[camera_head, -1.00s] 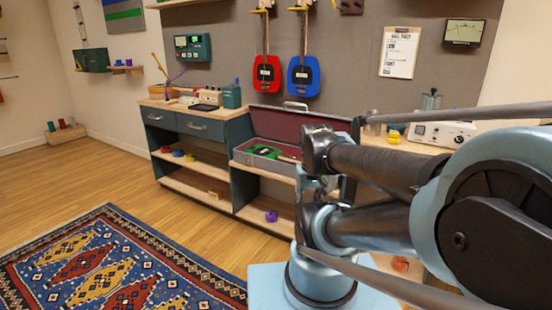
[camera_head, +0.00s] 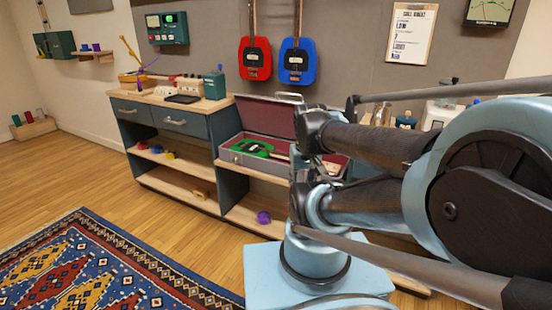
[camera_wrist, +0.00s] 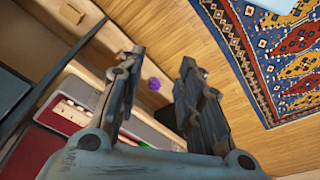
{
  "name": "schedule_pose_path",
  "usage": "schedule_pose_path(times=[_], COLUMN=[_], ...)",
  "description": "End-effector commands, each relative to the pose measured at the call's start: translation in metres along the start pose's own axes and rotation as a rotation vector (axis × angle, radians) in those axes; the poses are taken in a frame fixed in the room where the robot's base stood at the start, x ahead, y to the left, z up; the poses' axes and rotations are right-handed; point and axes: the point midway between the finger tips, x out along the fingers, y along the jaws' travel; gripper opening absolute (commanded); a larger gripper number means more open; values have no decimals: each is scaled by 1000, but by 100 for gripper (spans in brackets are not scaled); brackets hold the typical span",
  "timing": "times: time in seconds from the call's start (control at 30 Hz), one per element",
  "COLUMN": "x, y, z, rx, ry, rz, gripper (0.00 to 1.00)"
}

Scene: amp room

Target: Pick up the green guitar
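The green guitar (camera_head: 252,147) lies in an open grey case (camera_head: 236,158) with a dark red lining, on top of the wooden bench. Its green body is at the case's left and its neck runs right, partly hidden by my arm.
A red guitar (camera_head: 254,60) and a blue guitar (camera_head: 297,62) hang on the grey wall above. A purple object (camera_head: 264,217) sits on the bench's lower shelf. A patterned rug (camera_head: 95,265) lies at the lower left, with bare floor between it and the bench.

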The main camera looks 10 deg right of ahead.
Motion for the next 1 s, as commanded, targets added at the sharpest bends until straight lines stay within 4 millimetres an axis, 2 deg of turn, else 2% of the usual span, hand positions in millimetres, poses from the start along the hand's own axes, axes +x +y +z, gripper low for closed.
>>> schedule_pose_path(times=[0.13, 0.27, 0.67, 1.0], x=[-8, -13, -30, -23], y=[0, 1, 0, 4], z=[4, -13, -114, -208], rx=[17, 90, 553, 962], ry=[15, 26, 88, 125], rz=[-1, -8, -62, -132], gripper=[47, 47, 47, 47])
